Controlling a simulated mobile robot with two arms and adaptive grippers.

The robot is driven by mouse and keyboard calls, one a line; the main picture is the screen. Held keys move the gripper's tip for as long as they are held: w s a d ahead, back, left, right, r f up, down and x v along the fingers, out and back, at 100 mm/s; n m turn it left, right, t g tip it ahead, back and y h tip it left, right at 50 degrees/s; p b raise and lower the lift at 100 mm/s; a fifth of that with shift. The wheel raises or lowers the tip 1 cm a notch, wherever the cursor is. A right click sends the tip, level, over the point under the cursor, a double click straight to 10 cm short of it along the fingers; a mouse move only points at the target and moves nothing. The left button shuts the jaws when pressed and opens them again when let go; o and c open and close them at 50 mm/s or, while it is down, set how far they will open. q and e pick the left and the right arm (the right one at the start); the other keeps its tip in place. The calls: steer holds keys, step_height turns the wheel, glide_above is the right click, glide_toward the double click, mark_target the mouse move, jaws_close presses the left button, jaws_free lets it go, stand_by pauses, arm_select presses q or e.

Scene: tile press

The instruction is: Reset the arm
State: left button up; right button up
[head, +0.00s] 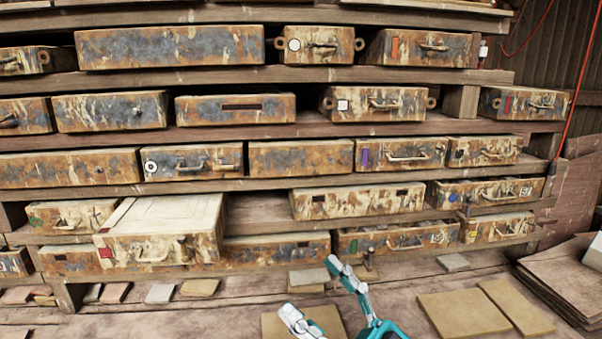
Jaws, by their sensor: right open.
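My right gripper (310,288), with white and teal fingers, comes in from the bottom edge. Its two fingers are spread apart with nothing between them. It is over the wooden bench (220,317), in front of the lowest row of drawers. A tan tile (325,318) lies below and partly behind its fingers. My left gripper is not in view.
A rack of worn, rusty drawers fills the back. One drawer with a pale top (168,215) sticks out at the lower left. Several tiles lie along the bench, with larger tan sheets (464,314) at the right. A red cable (583,75) hangs at the upper right.

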steer(key=w+d+f+m+t+h, duration=0.3)
steer(key=d+f+m+h, duration=0.4)
steer(key=m+h, duration=0.15)
steer(key=w+d+f+m+t+h, duration=0.3)
steer(key=d+f+m+h, duration=0.35)
steer(key=h, duration=0.35)
steer(key=s+d+f+m+g+h, duration=0.1)
steer(key=s+d+f+g, duration=0.1)
steer(key=f, duration=0.3)
steer(key=s+d+f+g+h, duration=0.2)
steer(key=f+g, duration=0.1)
steer(key=f, duration=0.2)
steer(key=s+f+n+g, duration=0.2)
steer(key=s+f+g, duration=0.8)
steer(key=s+f, duration=0.7)
steer(key=s+f+g, duration=0.1)
steer(key=s+f, duration=0.1)
steer(key=f, duration=1.1)
steer(key=s+f+g, duration=0.1)
steer(key=s+f, duration=0.1)
steer(key=f, duration=1)
steer(key=s+d+f+g, duration=0.1)
steer(key=s+d+f, duration=0.2)
steer(key=s+f, duration=1.2)
steer(key=shift+s+d+f+y, duration=0.3)
steer(key=shift+s+d+y, duration=0.05)
steer(key=shift+s+d, duration=0.1)
steer(key=shift+c, duration=0.3)
